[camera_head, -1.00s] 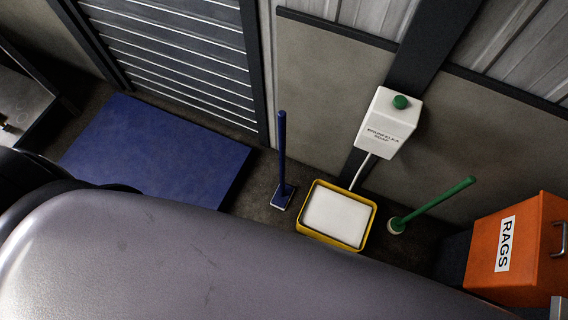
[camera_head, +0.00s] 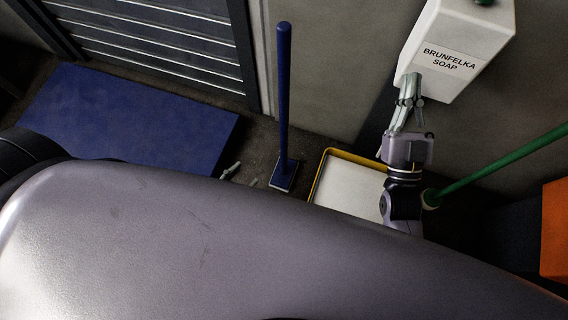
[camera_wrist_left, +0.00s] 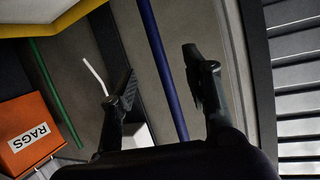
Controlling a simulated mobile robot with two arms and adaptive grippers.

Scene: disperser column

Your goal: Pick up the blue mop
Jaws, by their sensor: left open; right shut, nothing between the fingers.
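The blue mop (camera_head: 284,90) stands upright on the floor near the wall, its flat head (camera_head: 284,177) at the bottom. In the left wrist view its blue handle (camera_wrist_left: 160,65) runs between the two fingers in the picture; no contact shows. My left gripper (camera_head: 241,178) is open, its fingertips just showing past my body, left of the mop head. Its spread fingers show in the left wrist view (camera_wrist_left: 160,80). My right gripper (camera_head: 408,82) is shut and empty, in front of the soap dispenser (camera_head: 455,50).
A yellow-rimmed tray (camera_head: 322,172) lies right of the mop, partly hidden by my right arm. A green-handled tool (camera_head: 500,163) leans beyond it. An orange box (camera_head: 555,230) is at the right edge, a blue mat (camera_head: 130,118) at the left. My body hides the near floor.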

